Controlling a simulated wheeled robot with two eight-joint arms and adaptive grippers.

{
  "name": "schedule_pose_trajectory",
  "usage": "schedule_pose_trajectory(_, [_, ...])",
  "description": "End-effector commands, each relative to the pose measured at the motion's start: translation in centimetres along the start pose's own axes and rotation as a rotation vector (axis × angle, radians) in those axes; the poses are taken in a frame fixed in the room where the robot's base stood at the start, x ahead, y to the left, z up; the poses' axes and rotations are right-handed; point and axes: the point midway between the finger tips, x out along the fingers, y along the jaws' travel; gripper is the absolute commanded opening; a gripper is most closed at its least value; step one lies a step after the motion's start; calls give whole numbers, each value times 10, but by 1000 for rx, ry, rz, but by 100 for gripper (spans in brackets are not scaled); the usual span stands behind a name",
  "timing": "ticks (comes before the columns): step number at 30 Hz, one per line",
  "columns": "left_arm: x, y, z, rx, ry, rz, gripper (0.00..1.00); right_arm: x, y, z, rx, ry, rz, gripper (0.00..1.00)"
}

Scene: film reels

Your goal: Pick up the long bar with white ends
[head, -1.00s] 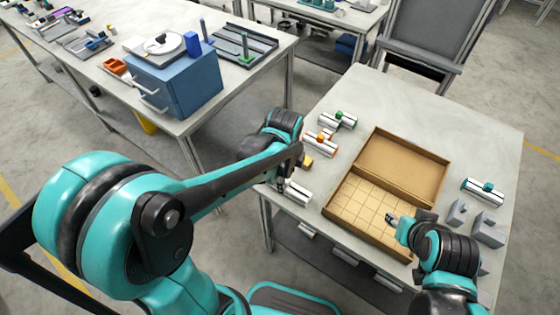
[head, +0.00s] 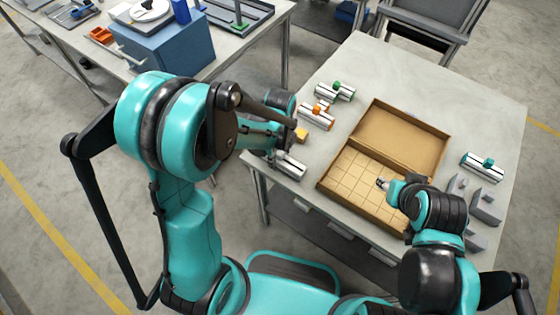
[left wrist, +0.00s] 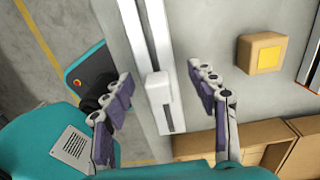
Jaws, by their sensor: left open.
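The long silver bar with a white block on it (head: 292,166) lies at the left front edge of the right-hand table. It also shows in the left wrist view (left wrist: 158,88), running between the spread fingers. My left gripper (left wrist: 160,88) is open, with one finger on each side of the bar; neither clearly touches it. In the head view the left gripper (head: 274,153) is beside the bar, partly hidden by its own arm. My right gripper (head: 382,183) is over the shallow cardboard box (head: 322,186); its jaw state is unclear.
Bars with orange (head: 316,116), green (head: 335,92) and teal (head: 482,167) blocks lie on the table. A small wooden block with a yellow face (left wrist: 262,54) is close right of the bar. Grey blocks (head: 485,207) stand right. The table's back is clear.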

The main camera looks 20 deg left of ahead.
Motion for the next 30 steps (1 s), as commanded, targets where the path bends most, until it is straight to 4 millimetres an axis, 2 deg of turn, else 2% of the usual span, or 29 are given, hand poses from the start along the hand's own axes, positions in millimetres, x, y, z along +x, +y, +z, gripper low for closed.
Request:
schedule_pose_trajectory(4, [-2,0,0,0,0,0,56,-1,0,-1,0,0,0,40])
schedule_pose_trajectory(9, [-2,0,0,0,0,0,11,-1,0,-1,0,0,0,40])
schedule_pose_trajectory(10, [-2,0,0,0,0,0,3,-1,0,-1,0,0,0,40])
schedule_pose_trajectory(11, [-2,0,0,0,0,0,0,-1,0,-1,0,0,0,40])
schedule_pose_trajectory(19, [-2,0,0,0,0,0,0,-1,0,-1,0,0,0,40])
schedule_pose_trajectory(23, [-9,0,0,0,0,0,0,-4,0,-3,0,0,0,40])
schedule_pose_trajectory(26, [-20,0,0,0,0,0,0,-9,0,-7,0,0,0,40])
schedule_pose_trajectory(30, [-48,0,0,0,0,0,0,-20,0,-14,0,0,0,40])
